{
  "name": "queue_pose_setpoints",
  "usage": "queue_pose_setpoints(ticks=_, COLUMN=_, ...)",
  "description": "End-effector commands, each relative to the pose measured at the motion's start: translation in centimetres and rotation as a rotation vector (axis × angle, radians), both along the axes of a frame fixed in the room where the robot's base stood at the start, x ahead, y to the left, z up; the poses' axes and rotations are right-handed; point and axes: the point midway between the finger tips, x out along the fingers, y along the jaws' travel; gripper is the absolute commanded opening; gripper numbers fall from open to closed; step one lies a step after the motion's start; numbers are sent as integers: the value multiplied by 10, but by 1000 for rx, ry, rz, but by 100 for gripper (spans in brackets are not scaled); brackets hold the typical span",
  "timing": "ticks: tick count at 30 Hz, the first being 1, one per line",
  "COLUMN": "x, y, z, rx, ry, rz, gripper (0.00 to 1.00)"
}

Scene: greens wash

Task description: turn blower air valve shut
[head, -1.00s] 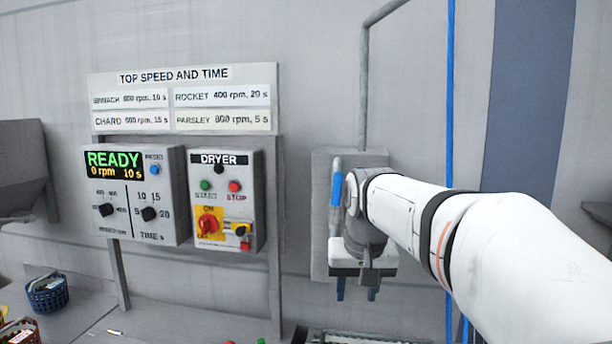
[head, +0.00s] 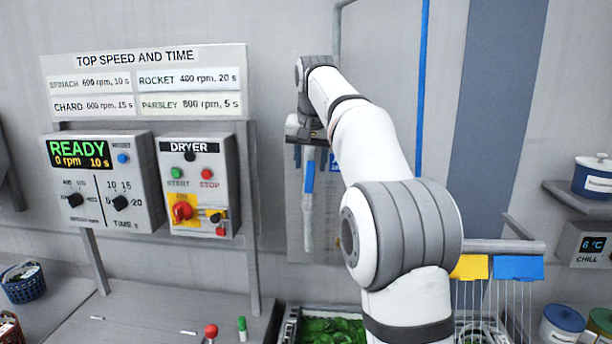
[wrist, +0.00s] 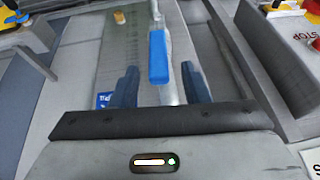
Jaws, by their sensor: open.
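The blower air valve lever is a thin grey bar with a blue grip (head: 309,177), standing about vertical in front of a grey wall panel (head: 329,222). My gripper (head: 309,160) points down at the upper end of the blue grip in the head view. In the wrist view the blue grip (wrist: 158,57) lies between my two dark blue fingers (wrist: 159,75), with a gap on both sides. The gripper is open and holds nothing. The valve's pivot and body are not clear in either view.
The dryer box (head: 198,186), with buttons and a red and yellow switch, stands left of the lever beside the READY control box (head: 102,182). A tray of greens (head: 330,331) is below. A blue upright pipe (head: 422,90) and a rack with coloured tags (head: 518,267) are to the right.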

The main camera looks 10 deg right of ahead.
Motion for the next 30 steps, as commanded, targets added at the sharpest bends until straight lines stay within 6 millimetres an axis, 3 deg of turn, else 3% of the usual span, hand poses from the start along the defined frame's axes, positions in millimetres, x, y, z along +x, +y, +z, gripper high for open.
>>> queue_pose_setpoints(ticks=3, x=7, y=-1, z=-20, rx=0, ry=3, rz=0, gripper=42)
queue_pose_setpoints(ticks=9, x=17, y=-2, z=-41, rx=0, ry=2, rz=0, gripper=42)
queue_pose_setpoints(ticks=20, x=20, y=-3, z=-48, rx=0, ry=-1, rz=-1, gripper=42)
queue_pose_setpoints(ticks=30, x=20, y=-4, z=-47, rx=0, ry=-1, rz=-1, gripper=15)
